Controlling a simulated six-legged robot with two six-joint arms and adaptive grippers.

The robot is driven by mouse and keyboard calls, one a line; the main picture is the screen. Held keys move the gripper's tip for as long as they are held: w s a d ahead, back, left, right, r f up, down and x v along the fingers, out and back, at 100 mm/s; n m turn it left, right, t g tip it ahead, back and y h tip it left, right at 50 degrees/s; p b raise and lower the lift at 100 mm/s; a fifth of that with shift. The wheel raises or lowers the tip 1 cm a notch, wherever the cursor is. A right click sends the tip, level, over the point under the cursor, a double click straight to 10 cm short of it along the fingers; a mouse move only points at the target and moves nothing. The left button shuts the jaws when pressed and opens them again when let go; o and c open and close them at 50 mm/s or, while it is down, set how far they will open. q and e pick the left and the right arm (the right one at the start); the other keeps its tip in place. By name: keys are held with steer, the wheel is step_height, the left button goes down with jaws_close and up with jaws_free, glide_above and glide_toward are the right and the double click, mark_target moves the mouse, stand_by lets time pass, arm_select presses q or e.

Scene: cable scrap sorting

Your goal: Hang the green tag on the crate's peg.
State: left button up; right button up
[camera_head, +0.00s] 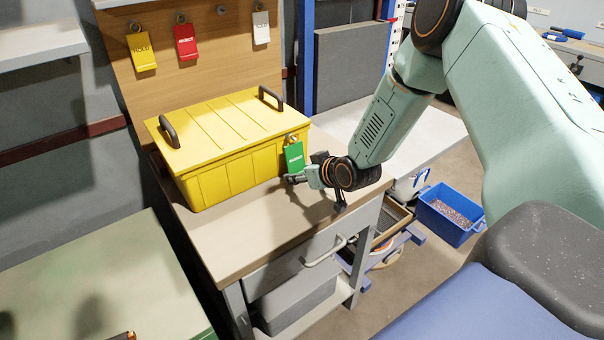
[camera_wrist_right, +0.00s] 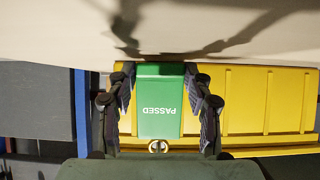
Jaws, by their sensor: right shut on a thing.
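The green tag (camera_head: 294,158), marked PASSED in the right wrist view (camera_wrist_right: 158,105), is upright against the side of the yellow crate (camera_head: 225,178), near its right corner. My right gripper (camera_head: 291,180) is shut on the tag's lower part. In the right wrist view, its fingers (camera_wrist_right: 159,72) grip the tag from both sides. The tag's metal ring (camera_wrist_right: 158,146) is near the crate's rim. The peg is not clear, and I cannot tell whether the ring is around it. My left gripper is not in view.
The closed crate with two dark handles stands on a workbench (camera_head: 250,248). Yellow (camera_head: 143,52), red (camera_head: 186,46) and white (camera_head: 261,30) tags hang on the board behind. A blue bin (camera_head: 446,226) is on the floor at right. The bench front is clear.

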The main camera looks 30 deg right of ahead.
stand_by(0.3)
steer(key=o, duration=0.9)
steer(key=shift+o, duration=0.2)
steer(key=v, duration=0.6)
steer(key=shift+d+r, duration=0.1)
steer(key=shift+s+r, duration=0.3)
steer(key=shift+s, duration=0.3)
